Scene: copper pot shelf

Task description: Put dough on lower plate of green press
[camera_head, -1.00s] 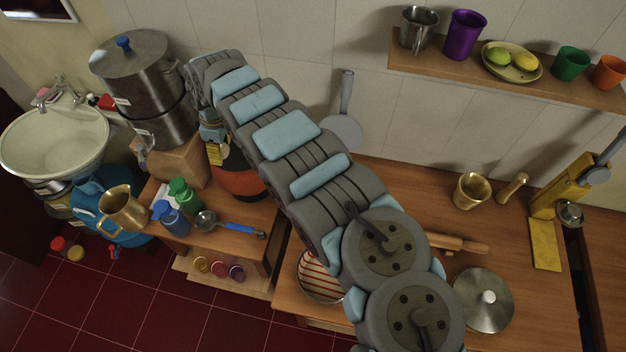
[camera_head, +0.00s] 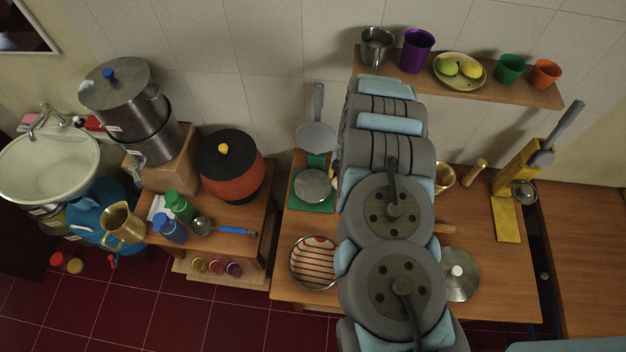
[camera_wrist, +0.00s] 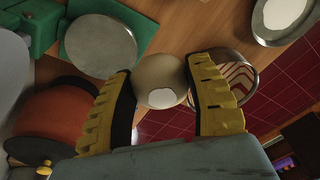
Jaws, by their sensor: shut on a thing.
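My gripper (camera_wrist: 160,73) has yellow fingers shut on a round beige dough ball (camera_wrist: 152,68) in the wrist view, with a white patch on its lower side. The green press (camera_head: 298,204) stands on the table left of my arm in the head view. Its round grey lower plate (camera_head: 313,185) is bare, and a grey disc with an upright handle (camera_head: 316,136) stands raised behind it. In the wrist view the lower plate (camera_wrist: 100,46) shows at the upper left, beside the left finger, apart from the dough. My gripper and the dough are hidden behind my arm in the head view.
An orange pot with a dark lid (camera_head: 230,165) stands left of the press. A striped dish (camera_head: 315,262) lies in front of the press. A metal lid (camera_head: 460,275), a brass mortar and a yellow press (camera_head: 507,215) are to the right. A wall shelf (camera_head: 490,88) holds cups.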

